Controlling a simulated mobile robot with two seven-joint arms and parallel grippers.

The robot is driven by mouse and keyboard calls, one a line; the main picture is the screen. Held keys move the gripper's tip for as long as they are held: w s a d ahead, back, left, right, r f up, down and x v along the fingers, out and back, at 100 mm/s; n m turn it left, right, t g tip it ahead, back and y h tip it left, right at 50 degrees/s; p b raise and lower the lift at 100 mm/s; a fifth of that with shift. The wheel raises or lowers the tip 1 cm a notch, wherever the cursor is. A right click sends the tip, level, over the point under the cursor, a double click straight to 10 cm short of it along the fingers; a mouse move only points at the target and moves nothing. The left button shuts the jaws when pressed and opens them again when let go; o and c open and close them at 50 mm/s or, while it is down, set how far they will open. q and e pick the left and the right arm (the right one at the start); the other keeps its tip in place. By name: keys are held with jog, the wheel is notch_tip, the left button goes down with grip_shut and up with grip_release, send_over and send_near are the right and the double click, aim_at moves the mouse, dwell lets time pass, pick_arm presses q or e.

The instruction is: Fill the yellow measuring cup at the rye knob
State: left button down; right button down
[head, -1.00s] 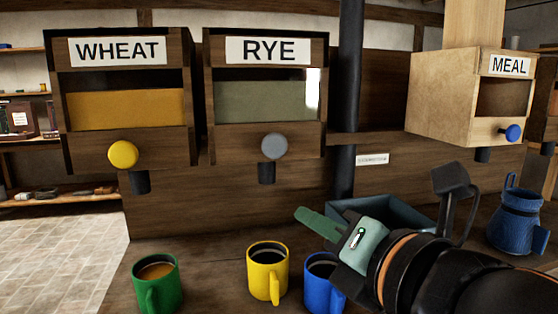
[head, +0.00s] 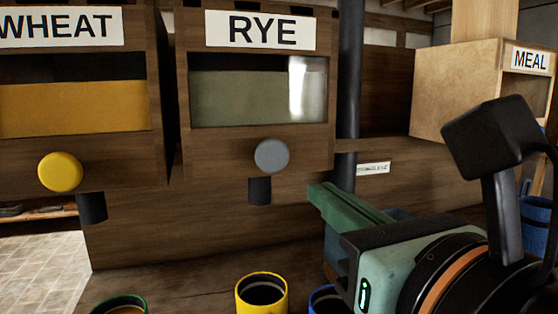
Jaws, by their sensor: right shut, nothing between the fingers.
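The yellow measuring cup (head: 262,294) stands on the counter at the bottom middle of the head view, its lower part cut off. Its inside looks dark. The rye bin (head: 183,110) hangs above, with a grey round knob (head: 271,156) on its front and a dark spout (head: 260,190) below. The cup sits below the spout in the picture; I cannot tell whether it is directly under it. My right gripper (head: 322,197) is shut and empty, to the right of and lower than the knob, apart from it. My left gripper is not in view.
A green cup (head: 121,304) with yellowish contents and a blue cup (head: 325,299), partly hidden by my gripper, flank the yellow one. The wheat bin (head: 160,100) with yellow knob (head: 60,172) is left. The meal box (head: 455,92) is right. A dark pipe (head: 350,75) stands beside the rye bin.

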aim_at(275, 156)
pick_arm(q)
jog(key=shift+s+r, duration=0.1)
